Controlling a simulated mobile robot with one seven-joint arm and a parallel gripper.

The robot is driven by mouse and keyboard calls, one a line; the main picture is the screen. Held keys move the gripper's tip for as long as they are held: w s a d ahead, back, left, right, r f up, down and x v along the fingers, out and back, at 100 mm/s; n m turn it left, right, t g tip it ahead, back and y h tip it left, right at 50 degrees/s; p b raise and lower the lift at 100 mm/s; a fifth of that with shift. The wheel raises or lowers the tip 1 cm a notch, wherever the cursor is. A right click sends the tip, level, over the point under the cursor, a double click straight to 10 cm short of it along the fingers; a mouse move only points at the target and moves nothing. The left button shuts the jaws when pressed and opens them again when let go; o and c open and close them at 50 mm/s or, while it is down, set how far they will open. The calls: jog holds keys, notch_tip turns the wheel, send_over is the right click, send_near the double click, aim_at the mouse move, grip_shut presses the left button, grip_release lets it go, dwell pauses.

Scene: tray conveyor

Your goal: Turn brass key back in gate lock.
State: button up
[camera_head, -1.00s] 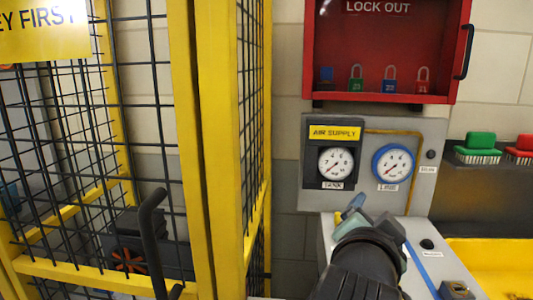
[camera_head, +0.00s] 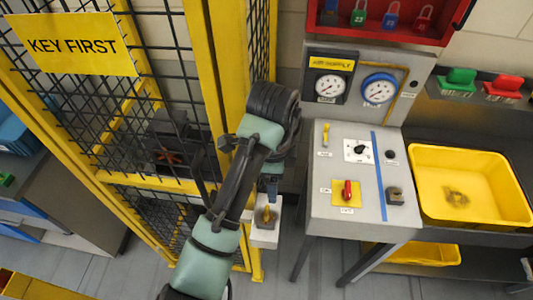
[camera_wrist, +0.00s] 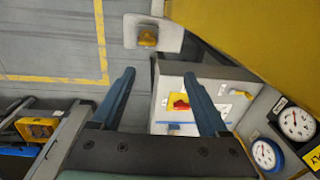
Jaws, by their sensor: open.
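The gate lock (camera_head: 264,234) is a pale box on the gate's yellow post, low and in the middle of the head view. The brass key (camera_head: 267,214) stands in its top. In the wrist view the brass key (camera_wrist: 147,39) shows at the top, on the lock's pale plate (camera_wrist: 171,41). My gripper (camera_wrist: 159,73) has its two blue fingers spread with nothing between them. The key lies beyond the fingertips, not between them. In the head view my gripper (camera_head: 269,186) is just above the key, and my arm hides part of the gate.
A grey control panel (camera_head: 318,218) with a red handle (camera_head: 348,190) on a yellow plate stands right of the lock. Gauges (camera_head: 329,87) are behind it. A yellow tub (camera_head: 425,205) is further right. The mesh gate with a KEY FIRST sign (camera_head: 77,44) is left.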

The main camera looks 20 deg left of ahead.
aim_at(266, 210)
jog(key=shift+g, duration=0.5)
jog(key=f+b, duration=0.2)
jog(key=s+f+b, duration=0.1)
jog(key=f+b, duration=0.2)
jog(key=f, duration=0.2)
jog(key=shift+s+a+b, duration=0.4)
jog(key=shift+f+p, duration=0.7)
jog(key=shift+f, duration=1.85)
grip_shut()
